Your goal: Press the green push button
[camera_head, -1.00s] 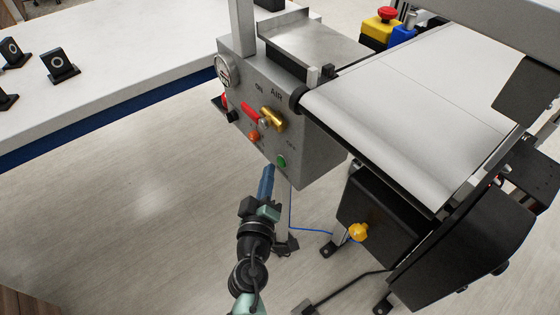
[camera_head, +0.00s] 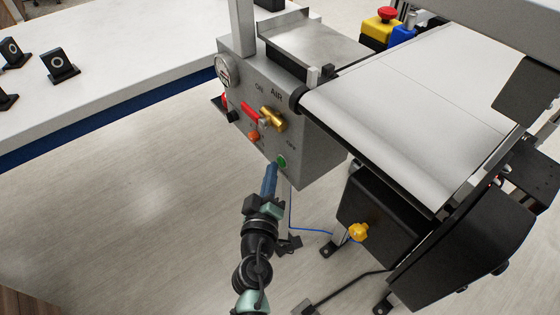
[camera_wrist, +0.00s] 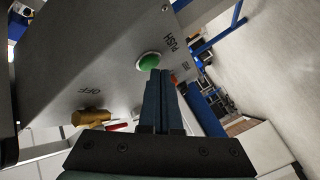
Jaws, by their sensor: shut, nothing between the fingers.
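The green push button (camera_head: 281,161) sits low on the front face of the grey control box (camera_head: 315,158). In the wrist view the green button (camera_wrist: 149,61) is a round dome in a pale ring, next to the word PUSH. My gripper (camera_head: 271,166) is shut and empty, its blue fingers pointing up at the box just below and left of the button. In the wrist view the fingertips (camera_wrist: 160,72) overlap the button's lower right edge. I cannot tell whether they touch it.
An orange button (camera_head: 253,136), a brass valve with a red handle (camera_head: 272,118) and a gauge (camera_head: 223,70) are on the same box. The conveyor belt (camera_head: 400,110) is at right, with a yellow knob (camera_head: 358,232) below. Open floor (camera_head: 140,210) lies at left.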

